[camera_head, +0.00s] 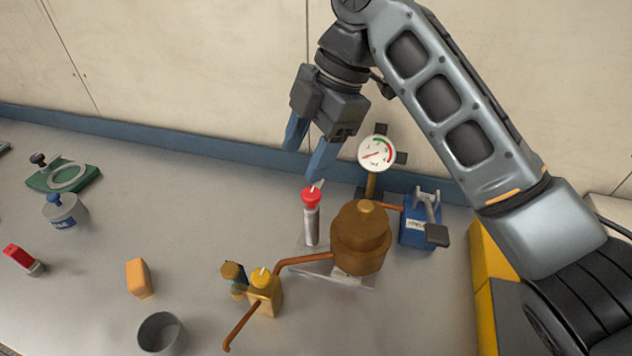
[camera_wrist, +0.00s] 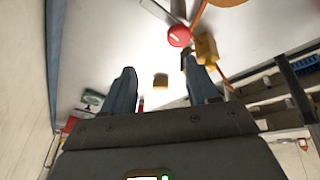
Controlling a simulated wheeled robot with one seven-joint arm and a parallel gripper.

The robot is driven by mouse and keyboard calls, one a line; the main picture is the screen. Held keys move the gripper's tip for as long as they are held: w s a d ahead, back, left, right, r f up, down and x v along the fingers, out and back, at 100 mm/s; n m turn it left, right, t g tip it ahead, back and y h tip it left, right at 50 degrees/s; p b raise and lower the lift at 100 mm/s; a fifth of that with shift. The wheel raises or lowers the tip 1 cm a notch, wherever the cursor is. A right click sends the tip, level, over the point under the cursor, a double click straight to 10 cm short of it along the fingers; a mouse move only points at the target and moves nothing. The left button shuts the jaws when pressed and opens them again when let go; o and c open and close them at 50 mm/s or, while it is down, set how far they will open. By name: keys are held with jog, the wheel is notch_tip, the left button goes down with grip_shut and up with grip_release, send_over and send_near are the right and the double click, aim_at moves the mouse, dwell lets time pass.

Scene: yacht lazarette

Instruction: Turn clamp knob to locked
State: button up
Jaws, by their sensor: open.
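A red knob (camera_head: 312,196) with a pale pointer tops an upright silver post (camera_head: 312,226) on a metal base plate, left of a copper pot (camera_head: 361,238). A yellow knob (camera_head: 261,277) with a pale mark sits on a yellow block in front of the pot. Which one is the clamp knob I cannot tell; no locked marking is legible. My gripper (camera_head: 304,163) is open and empty, its blue fingers pointing down above and behind the red knob, apart from it. In the wrist view the red knob (camera_wrist: 179,36) shows beyond the fingertips, nearer the right finger.
A dial gauge (camera_head: 377,153) stands behind the pot, with a blue block and lever (camera_head: 420,228) to the right. A copper pipe (camera_head: 241,326) sticks out in front. A grey cup (camera_head: 161,334) and orange block (camera_head: 139,278) stand left.

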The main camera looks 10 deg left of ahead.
aim_at(312, 192)
jog(key=d+r+g, duration=0.1)
jog(key=d+r, duration=0.1)
jog(key=d, duration=0.2)
jog(key=shift+m+h, duration=0.3)
jog(key=shift+m, duration=0.1)
jog(key=shift+w+x, duration=0.2)
jog(key=shift+x, duration=1.75)
jog(key=shift+w+x, duration=0.15)
jog(key=shift+x, duration=1.75)
jog(key=shift+a, duration=0.15)
jog(key=shift+p, duration=0.3)
jog(key=c, duration=1)
